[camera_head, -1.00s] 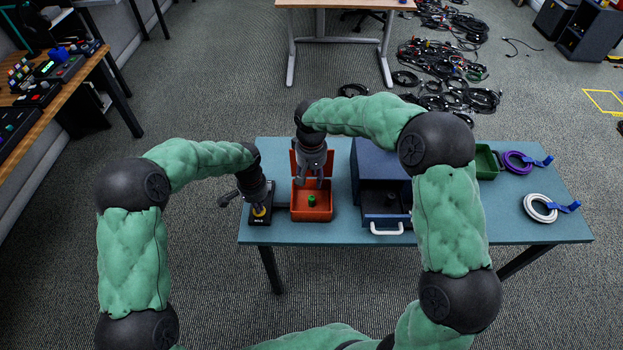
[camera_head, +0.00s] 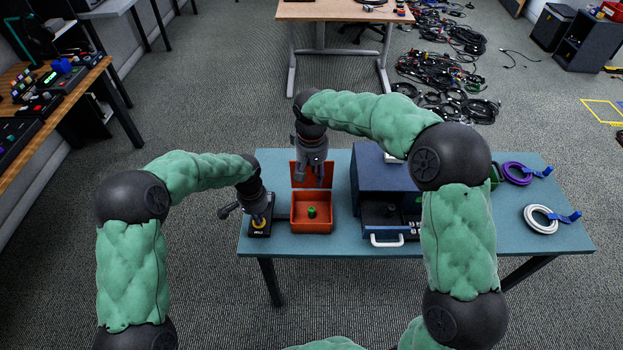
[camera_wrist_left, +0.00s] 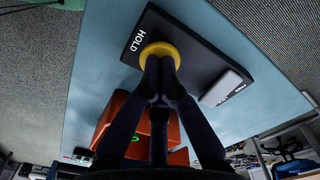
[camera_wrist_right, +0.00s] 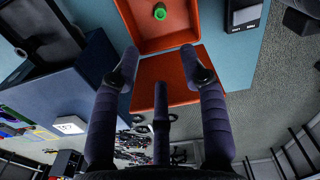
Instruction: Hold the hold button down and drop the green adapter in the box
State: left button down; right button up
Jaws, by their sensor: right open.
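The green adapter (camera_head: 312,211) lies inside the orange box (camera_head: 312,227), whose lid stands open at the back. The adapter also shows on the box floor in the right wrist view (camera_wrist_right: 160,11). My right gripper (camera_head: 315,182) is open and empty, above the box by its raised lid. The black pad marked HOLD (camera_wrist_left: 205,50) carries a round yellow button (camera_wrist_left: 160,47). My left gripper (camera_wrist_left: 157,80) is shut, with its fingertips together on the yellow button and covering part of it. How far the button is pressed cannot be told.
Right of the box stands a dark blue case (camera_head: 372,180) with a white-handled drawer pulled out. A purple cable coil (camera_head: 515,174) and a white one (camera_head: 540,219) lie at the table's right. The teal tabletop (camera_head: 470,245) is clear along its front right.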

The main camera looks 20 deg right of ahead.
jog(key=shift+r, duration=2.85)
pick_arm(q)
notch_tip(320, 180, up, 9)
jog(key=shift+s+f, duration=0.1)
pick_arm(e)
jog(key=shift+f, duration=0.1)
